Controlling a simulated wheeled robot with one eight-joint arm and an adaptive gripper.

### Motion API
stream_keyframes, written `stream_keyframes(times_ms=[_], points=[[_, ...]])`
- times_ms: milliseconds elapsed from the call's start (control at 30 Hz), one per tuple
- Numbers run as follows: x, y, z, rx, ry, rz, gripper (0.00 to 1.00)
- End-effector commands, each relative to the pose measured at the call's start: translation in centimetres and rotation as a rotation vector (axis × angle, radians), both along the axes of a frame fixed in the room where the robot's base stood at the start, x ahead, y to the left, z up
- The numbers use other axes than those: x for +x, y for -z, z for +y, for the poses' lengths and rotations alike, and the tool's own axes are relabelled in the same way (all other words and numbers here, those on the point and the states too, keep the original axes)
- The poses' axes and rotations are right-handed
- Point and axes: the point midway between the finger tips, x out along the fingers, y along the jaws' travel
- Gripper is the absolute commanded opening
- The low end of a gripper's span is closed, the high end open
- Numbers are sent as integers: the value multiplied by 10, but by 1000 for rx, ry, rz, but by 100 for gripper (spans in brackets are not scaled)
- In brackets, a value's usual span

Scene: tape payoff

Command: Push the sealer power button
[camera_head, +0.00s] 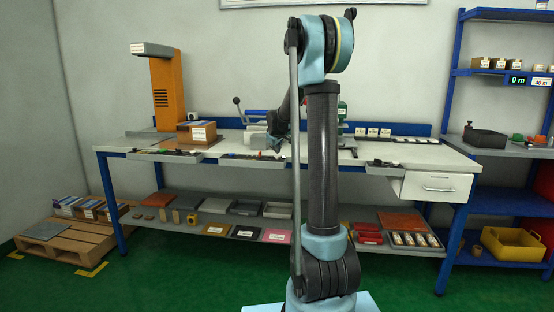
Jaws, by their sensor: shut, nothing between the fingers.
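A pale machine with a raised black-knobbed lever (240,112) stands at the back of the bench, left of my arm. It looks like the sealer, but my arm covers part of it. Its power button is too small or hidden to make out. My gripper (273,146) is small and dark in this view, over the bench in front of the machine's right part. It is shut and holds nothing. I cannot tell whether it touches anything.
The white bench (420,154) carries a cardboard box (187,139) and an orange stand (166,90) at left. A green device (342,112) stands partly behind my arm. Small boxes (373,132) sit at right. A blue shelf unit (455,75) is farther right.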

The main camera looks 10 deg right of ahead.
Motion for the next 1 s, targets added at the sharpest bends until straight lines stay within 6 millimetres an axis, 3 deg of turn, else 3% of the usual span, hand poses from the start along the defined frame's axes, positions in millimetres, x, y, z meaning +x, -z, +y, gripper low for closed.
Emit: stream_keyframes(times_ms=[167,800,1000], points=[[0,-5,0,0,0,0,0],[0,-55,0,0,0,0,0],[0,-60,0,0,0,0,0]])
